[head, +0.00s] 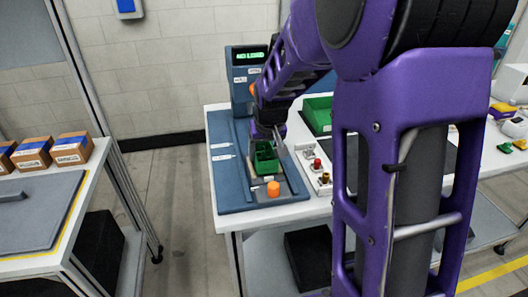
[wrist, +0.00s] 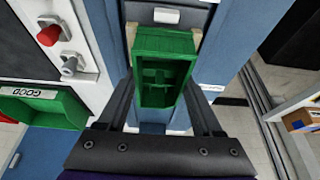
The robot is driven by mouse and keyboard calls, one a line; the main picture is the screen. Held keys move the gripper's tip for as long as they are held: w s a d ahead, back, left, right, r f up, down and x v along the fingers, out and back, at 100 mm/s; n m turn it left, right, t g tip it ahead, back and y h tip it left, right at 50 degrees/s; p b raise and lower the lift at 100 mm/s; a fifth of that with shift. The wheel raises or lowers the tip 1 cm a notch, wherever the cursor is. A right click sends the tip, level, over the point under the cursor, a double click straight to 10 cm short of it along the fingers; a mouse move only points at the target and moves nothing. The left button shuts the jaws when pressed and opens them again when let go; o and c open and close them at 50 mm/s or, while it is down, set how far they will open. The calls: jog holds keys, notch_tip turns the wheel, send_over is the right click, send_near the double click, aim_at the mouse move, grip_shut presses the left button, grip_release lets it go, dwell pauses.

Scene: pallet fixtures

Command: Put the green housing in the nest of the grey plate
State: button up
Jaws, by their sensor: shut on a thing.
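The green housing (head: 266,161) is an open, box-shaped part with inner ribs. It also shows in the wrist view (wrist: 165,72), between the two dark fingers. My gripper (head: 267,142) is shut on it, pointing down over the blue fixture. In the wrist view my gripper (wrist: 164,88) has one finger along each side of the housing. The grey plate (head: 287,187) lies on the blue base, around and below the housing. The nest is hidden by the housing and gripper. I cannot tell whether the housing touches the plate.
An orange knob (head: 273,188) stands at the plate's near end, close to the housing. A blue console (head: 246,75) with a green display rises behind. Red and brass buttons (head: 317,164) and a green bin (head: 318,112) are to the right.

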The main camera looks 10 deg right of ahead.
jog(key=shift+f+b, duration=0.4)
jog(key=shift+f, duration=0.1)
jog(key=o, duration=1.5)
jog(key=shift+r, duration=0.1)
